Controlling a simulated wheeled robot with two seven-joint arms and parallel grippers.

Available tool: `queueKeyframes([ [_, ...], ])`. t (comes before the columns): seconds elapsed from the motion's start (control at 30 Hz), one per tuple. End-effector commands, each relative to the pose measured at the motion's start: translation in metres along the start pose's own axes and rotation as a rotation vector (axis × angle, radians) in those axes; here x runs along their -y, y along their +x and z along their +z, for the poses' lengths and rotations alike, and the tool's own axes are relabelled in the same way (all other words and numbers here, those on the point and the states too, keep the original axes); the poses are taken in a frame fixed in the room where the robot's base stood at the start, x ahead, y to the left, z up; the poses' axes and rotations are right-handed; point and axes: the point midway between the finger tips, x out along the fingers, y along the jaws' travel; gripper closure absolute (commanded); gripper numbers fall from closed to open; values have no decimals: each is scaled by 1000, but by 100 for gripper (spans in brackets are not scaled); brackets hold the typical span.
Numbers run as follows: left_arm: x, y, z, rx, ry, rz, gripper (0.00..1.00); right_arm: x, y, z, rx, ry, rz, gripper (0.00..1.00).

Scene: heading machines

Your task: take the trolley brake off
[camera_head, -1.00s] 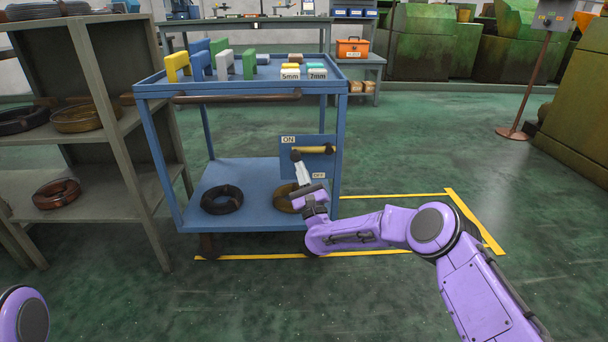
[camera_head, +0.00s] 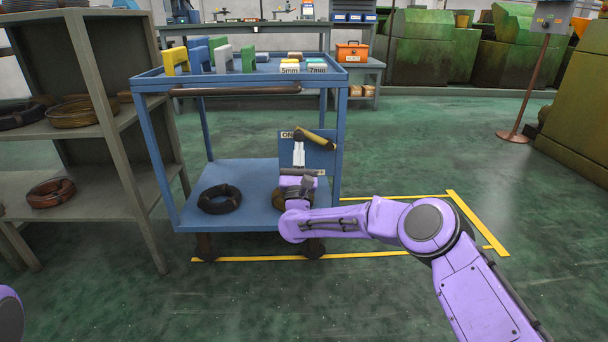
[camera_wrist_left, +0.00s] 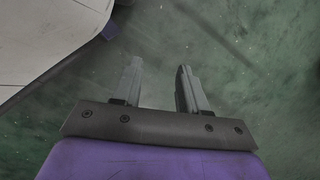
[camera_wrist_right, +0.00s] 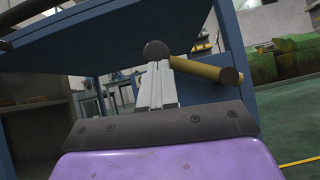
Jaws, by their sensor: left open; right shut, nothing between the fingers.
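The blue trolley (camera_head: 240,88) stands in front of me, with a blue brake panel (camera_head: 322,160) at its right front. The panel's yellow lever (camera_head: 317,138) tilts, its left end raised beside the partly covered ON label (camera_head: 287,135) and its right end lower. The OFF label is hidden or unclear behind my right arm. My right gripper (camera_head: 299,146) is shut and empty, fingers pointing up just under the lever's left end. In the right wrist view its tips (camera_wrist_right: 158,68) are right below the lever's dark round knob (camera_wrist_right: 156,51); contact seems likely. My left gripper (camera_wrist_left: 160,66) is open and empty over floor.
Blocks and labelled boxes stand on the trolley's top; a dark coil (camera_head: 220,199) and another coil lie on its lower shelf. A grey rack (camera_head: 95,75) with coils stands close at left. Yellow floor lines (camera_head: 470,215) run around the trolley.

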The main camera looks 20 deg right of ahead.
Motion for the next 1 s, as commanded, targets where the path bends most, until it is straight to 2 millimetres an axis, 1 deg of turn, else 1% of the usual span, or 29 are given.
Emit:
queueKeyframes([
  [0.03, 1, 4, 2, 22, 19, 0, 57, 0, 2, 2, 3, 34, -27, 100],
  [0.13, 4, 7, 7, 60, 53, -2, 57, 1, 7, 9, 2, 107, -84, 100],
  [0.3, 9, 16, -7, -3, 44, -22, 57, 5, 15, 20, 3, 219, -172, 100],
  [0.5, 14, 22, -16, -45, 39, -36, 57, 10, 22, 28, 2, 324, -255, 100],
  [0.7, 16, 25, -22, -70, 37, -44, 57, 13, 27, 34, 2, 391, -307, 100],
  [1.0, 17, 26, -25, -83, 36, -48, 57, 15, 29, 37, 1, 428, -337, 100],
])
